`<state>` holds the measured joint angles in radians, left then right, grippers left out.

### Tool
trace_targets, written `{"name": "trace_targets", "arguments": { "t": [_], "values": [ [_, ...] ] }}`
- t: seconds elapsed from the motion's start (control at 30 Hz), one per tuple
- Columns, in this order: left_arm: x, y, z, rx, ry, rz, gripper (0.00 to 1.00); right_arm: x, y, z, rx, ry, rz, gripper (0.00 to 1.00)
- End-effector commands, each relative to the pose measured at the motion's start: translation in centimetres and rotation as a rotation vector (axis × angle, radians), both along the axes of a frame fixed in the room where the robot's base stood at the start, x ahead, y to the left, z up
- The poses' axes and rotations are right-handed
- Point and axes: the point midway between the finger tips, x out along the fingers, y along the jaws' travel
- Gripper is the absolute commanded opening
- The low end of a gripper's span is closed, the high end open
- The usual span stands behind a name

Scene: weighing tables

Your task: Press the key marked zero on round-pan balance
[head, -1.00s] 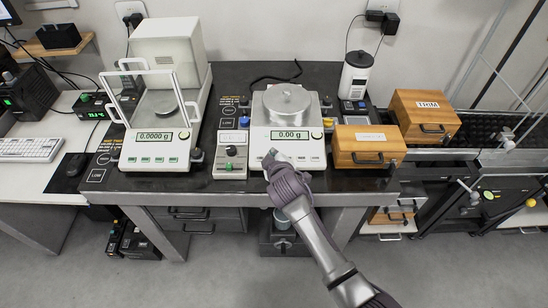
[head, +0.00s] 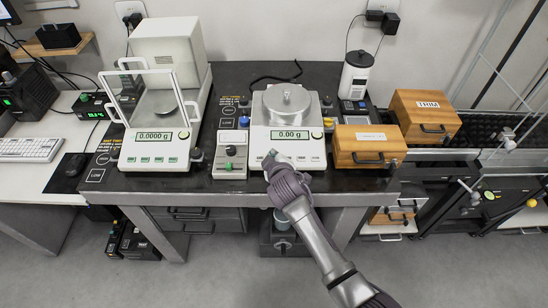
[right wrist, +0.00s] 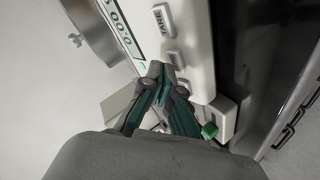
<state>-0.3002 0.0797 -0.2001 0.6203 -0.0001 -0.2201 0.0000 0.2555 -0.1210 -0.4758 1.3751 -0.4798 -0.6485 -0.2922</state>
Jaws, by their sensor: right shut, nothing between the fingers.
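The round-pan balance (head: 262,140) stands on the dark table, with a round metal pan (head: 287,101) and a display (head: 289,134) reading 0.00 g. My right gripper (head: 271,156) is over the left part of its front key panel, fingers shut and empty. In the right wrist view, the gripper's fingertips (right wrist: 162,72) are at the key row, close beside a pale key (right wrist: 175,58) whose label I cannot read. The TARE key (right wrist: 163,19) is farther up that row. I cannot tell whether the tips touch a key. My left gripper is not in view.
A second balance (head: 155,148) with a glass draft shield stands left, reading 0.0000 g. A control box (head: 231,166) stands between the balances. A wooden box (head: 368,146) stands close on the right, and another marked TRIM (head: 425,115) lies beyond.

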Motion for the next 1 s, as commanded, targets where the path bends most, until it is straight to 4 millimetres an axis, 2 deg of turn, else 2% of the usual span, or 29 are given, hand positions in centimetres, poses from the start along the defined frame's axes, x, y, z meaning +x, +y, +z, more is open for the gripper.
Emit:
{"name": "trace_targets", "arguments": {
  "t": [0.63, 1.0],
  "values": [
    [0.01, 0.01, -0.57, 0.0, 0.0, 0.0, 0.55, 0.21, -0.01, -0.82, 0.0, 0.001, 0.0, 0.0],
    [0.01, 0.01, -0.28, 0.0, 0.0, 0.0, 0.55, 0.16, -0.03, -0.58, -0.001, 0.002, -0.001, 0.0]
  ]
}}
